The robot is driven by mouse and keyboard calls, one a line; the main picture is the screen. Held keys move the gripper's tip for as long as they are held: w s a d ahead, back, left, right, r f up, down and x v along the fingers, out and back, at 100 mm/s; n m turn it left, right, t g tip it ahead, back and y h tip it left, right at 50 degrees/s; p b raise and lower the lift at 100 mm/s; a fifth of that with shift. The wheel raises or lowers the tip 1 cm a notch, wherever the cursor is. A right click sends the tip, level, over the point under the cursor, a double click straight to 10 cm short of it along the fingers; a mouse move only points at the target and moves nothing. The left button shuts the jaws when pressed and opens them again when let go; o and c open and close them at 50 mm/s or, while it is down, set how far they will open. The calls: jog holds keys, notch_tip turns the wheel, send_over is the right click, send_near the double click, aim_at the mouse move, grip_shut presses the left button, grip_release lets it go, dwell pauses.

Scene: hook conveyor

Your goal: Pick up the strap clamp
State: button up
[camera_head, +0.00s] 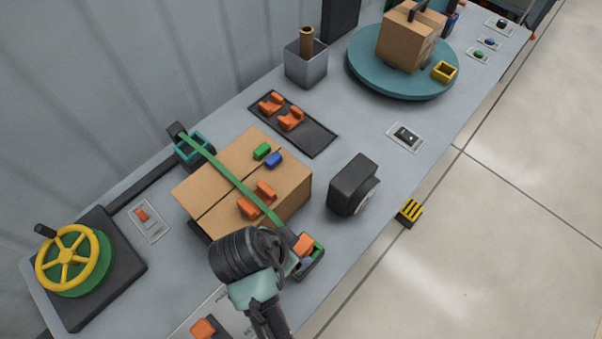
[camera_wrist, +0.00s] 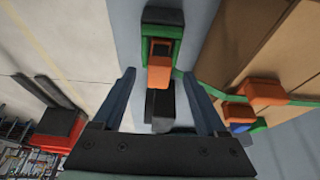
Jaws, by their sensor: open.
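Orange clamps show in several places. Two U-shaped orange clamps (camera_head: 291,119) lie on a black tray. Another orange clamp (camera_head: 257,199) sits on the green strap (camera_head: 225,172) across the cardboard box; it also shows at the right of the wrist view (camera_wrist: 262,91). An orange piece (camera_head: 303,243) sits in a dark green holder (camera_head: 316,263) at the box's near side. In the wrist view that orange piece (camera_wrist: 159,78) lies between and beyond the fingers of my gripper (camera_wrist: 160,85), which is open and empty. I cannot tell which is the strap clamp. My arm hides part of the holder in the head view.
The cardboard box (camera_head: 285,184) fills the middle of the grey table. A black device (camera_head: 352,184) stands right of it. A yellow handwheel (camera_head: 68,257) is at the left, a teal turntable (camera_head: 364,78) at the far right. Another orange piece (camera_head: 203,328) is at the bottom edge.

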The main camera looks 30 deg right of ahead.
aim_at(299, 247)
jog(key=shift+d+f, duration=0.25)
jog(key=shift+f, duration=0.1)
jog(key=shift+p+x, duration=0.8)
jog(key=shift+x, duration=1.45)
jog(key=shift+w+d+r, duration=0.1)
jog(key=shift+w+d, duration=0.05)
jog(key=shift+c, duration=0.3)
grip_shut()
